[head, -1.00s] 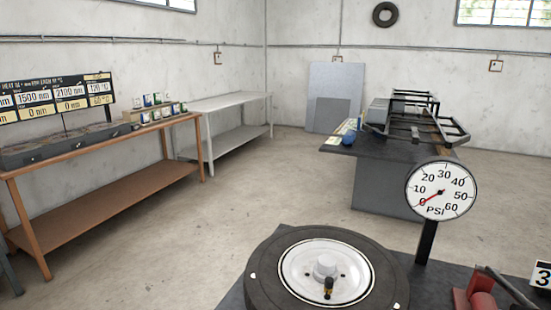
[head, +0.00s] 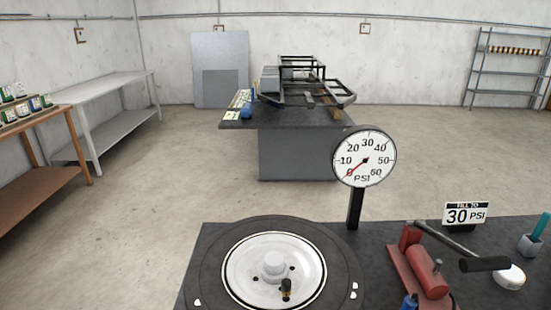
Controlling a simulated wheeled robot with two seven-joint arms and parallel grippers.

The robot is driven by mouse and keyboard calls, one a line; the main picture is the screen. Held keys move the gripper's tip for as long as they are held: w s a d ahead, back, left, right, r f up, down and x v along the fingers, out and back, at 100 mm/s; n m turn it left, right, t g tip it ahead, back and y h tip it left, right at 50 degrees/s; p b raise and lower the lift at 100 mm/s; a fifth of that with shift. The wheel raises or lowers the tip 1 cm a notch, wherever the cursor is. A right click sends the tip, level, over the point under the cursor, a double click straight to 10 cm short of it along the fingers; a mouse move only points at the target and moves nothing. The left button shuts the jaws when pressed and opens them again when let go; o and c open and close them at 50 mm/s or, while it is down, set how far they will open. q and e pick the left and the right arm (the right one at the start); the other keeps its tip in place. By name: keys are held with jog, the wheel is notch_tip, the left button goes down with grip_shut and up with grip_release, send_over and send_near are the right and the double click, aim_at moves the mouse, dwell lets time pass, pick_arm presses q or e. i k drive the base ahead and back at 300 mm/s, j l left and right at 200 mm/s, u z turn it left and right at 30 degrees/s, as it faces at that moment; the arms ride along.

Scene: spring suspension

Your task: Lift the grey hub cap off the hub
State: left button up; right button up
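A wheel with a black tyre (head: 215,285) and a white rim (head: 245,265) lies flat on the dark bench at the bottom of the head view. A pale grey round cap (head: 274,262) stands up at the middle of the rim, on the hub. A dark valve with a brass-coloured part (head: 286,288) stands just in front of it. Neither of my grippers shows in the head view.
A PSI gauge (head: 364,158) on a black post stands behind the wheel, its needle near 0. A red pump (head: 425,271) with a black-gripped lever, a round white item (head: 510,277) and a "30 PSI" sign (head: 465,214) are at right.

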aim_at(274, 270)
jog(key=k+l+z, duration=0.15)
jog(key=l, duration=0.25)
jog(key=l+z, duration=0.15)
jog(key=l, duration=0.25)
jog(key=k+l+z, duration=0.15)
jog(key=l, duration=0.3)
